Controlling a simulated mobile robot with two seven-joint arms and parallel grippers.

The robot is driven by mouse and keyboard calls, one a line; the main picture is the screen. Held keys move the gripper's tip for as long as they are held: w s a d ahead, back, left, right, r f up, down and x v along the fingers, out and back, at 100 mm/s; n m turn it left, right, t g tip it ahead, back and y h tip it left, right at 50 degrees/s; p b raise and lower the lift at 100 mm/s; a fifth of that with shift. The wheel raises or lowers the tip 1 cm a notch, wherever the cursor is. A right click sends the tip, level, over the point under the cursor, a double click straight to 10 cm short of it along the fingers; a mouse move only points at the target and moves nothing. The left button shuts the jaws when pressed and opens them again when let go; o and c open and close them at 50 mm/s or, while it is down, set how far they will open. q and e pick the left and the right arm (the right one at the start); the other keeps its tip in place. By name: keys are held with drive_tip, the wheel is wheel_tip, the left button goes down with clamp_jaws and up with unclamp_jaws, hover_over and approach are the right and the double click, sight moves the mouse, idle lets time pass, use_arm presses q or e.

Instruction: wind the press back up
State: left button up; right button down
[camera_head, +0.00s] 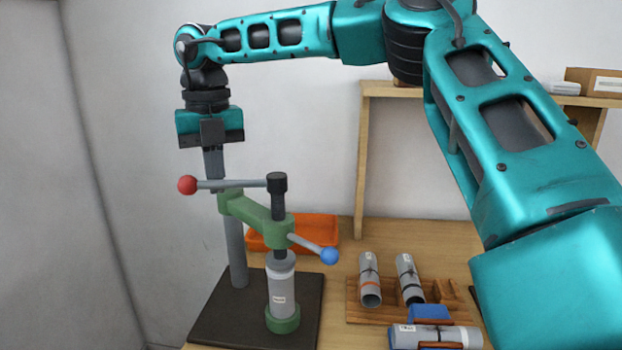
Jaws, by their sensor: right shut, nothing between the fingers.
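The press stands on a dark base plate (209,325), with a grey post (236,255) and a green arm (250,212). Its upright screw (279,205) has a black cap on top. A grey bar with a red knob (187,185) reaches left from the cap. A second lever with a blue knob (329,256) slants down to the right from the green arm. Under the screw a grey labelled cylinder (281,292) stands upright in a green ring. My right gripper (214,176) points down, shut and empty, by the bar near the post top; contact cannot be told. My left gripper is out of view.
An orange tray (322,228) lies behind the press. To the right, a wooden rack (375,314) holds grey tubes, and another tube (440,337) lies in front of it by a blue block (428,313). A wooden shelf (440,93) stands behind. My right arm spans the upper right.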

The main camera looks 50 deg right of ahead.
drive_tip(key=shift+s+a+f+b, duration=0.1)
drive_tip(key=shift+s+a+b, duration=0.2)
drive_tip(key=shift+s+a, duration=0.65)
drive_tip(key=shift+s, duration=0.1)
use_arm(q)
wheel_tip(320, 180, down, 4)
drive_tip(key=shift+b, duration=1.25)
use_arm(e)
drive_tip(key=s, duration=0.2)
drive_tip(key=s+a, duration=0.1)
drive_tip(key=s, duration=0.1)
drive_tip(key=shift+a, duration=0.1)
use_arm(q)
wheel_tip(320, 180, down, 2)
drive_tip(key=shift+b, duration=1.1)
use_arm(e)
drive_tip(key=s, duration=0.4)
drive_tip(key=shift+d, duration=0.25)
